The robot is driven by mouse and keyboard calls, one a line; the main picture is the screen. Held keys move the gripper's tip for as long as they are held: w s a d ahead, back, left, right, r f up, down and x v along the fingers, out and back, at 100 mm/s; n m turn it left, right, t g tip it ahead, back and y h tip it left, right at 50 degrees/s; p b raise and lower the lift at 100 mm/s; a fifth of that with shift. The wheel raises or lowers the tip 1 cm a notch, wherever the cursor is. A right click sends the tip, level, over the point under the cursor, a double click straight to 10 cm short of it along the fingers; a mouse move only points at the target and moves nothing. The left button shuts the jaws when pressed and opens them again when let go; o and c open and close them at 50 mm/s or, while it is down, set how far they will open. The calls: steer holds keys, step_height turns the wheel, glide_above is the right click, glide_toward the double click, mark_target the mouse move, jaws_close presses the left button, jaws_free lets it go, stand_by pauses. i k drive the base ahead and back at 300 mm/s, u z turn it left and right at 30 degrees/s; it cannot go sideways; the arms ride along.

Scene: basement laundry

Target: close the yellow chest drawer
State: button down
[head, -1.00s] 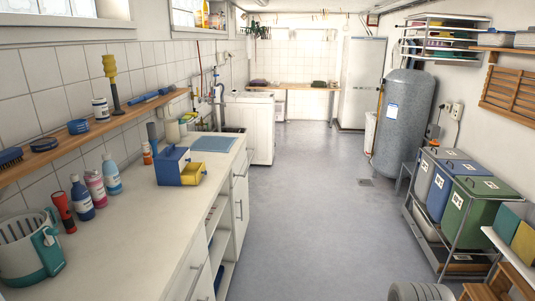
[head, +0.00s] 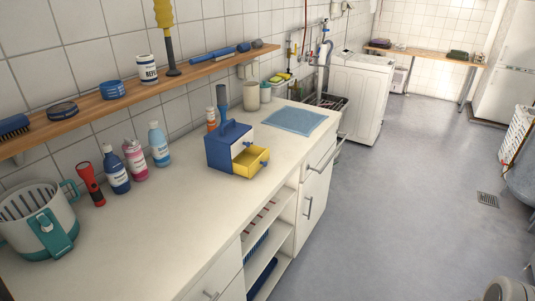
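A small blue chest (head: 225,150) with a handle on top stands on the white counter, in the middle of the head view. Its front faces right and looks white in the upper part. The yellow drawer (head: 251,161) is low in that front and sticks out to the right, open. I cannot see anything inside it clearly. My gripper is not in view.
Bottles (head: 116,170) and a red flashlight (head: 90,184) stand left of the chest. A teal-and-white basket (head: 38,220) is at the far left. A blue cloth (head: 293,120) lies behind the chest. The counter (head: 175,225) in front of it is clear.

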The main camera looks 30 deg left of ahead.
mark_target(249, 162)
steer(key=u, duration=0.55)
steer(key=i, duration=0.8)
steer(key=u, duration=1.4)
steer(key=i, duration=0.5)
steer(key=u, duration=0.4)
